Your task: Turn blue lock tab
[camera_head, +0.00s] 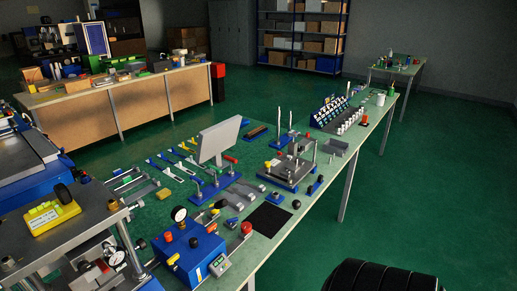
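I cannot single out the blue lock tab; several small blue parts show in the head view. A blue box (188,257) with a dial gauge (179,214) and red and yellow knobs sits at the near edge of the long bench (262,243). A small blue piece (274,200) lies on the bench to its right. A fixture with a steel plate and upright posts (291,171) stands behind that piece. Neither of my grippers is in view.
A grey panel (218,141) stands upright mid-bench, with blue-handled tools (165,170) left of it. A black mat (268,219) lies near the front edge. A rack of small parts (330,111) is farther back. Open green floor (400,200) lies right of the bench.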

